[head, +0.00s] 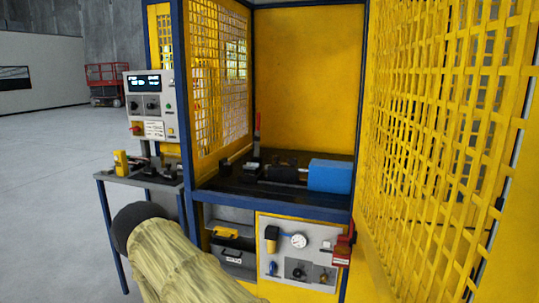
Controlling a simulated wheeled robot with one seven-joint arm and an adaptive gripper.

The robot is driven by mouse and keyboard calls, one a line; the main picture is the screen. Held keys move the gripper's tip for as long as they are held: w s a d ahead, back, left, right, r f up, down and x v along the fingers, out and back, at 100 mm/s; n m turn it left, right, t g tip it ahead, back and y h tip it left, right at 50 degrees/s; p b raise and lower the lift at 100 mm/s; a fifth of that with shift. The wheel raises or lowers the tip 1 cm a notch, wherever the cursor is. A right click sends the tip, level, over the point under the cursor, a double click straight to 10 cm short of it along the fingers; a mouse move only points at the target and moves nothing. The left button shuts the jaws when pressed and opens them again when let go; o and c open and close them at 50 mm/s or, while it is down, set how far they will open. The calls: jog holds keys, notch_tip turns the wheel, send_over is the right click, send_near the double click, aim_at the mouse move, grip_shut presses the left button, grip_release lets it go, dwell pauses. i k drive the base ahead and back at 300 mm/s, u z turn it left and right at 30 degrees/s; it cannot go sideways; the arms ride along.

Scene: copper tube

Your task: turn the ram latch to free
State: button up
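I cannot tell for sure which part is the ram latch. A lower front panel (300,268) carries a round gauge (298,241), a yellow-and-black part (271,238) and two small dark knobs on a grey plate (310,274). A red part (343,250) sits at the panel's right edge. Inside the yellow enclosure, a blue block (329,176) lies on the dark bed with a dark cylinder (284,174) to its left. A red-tipped upright lever (257,125) stands behind them. My sleeved arm enters from the bottom; my gripper's fingers do not show.
A control box (150,105) with a lit display stands at the left. Below it is a small side table (140,178) with tools. An open yellow mesh door (440,150) fills the right side. A black-and-yellow case (232,248) sits on the lower shelf. Grey floor is clear at left.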

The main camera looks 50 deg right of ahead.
aim_at(291, 162)
jog(key=i, duration=0.85)
jog(key=z, duration=1.7)
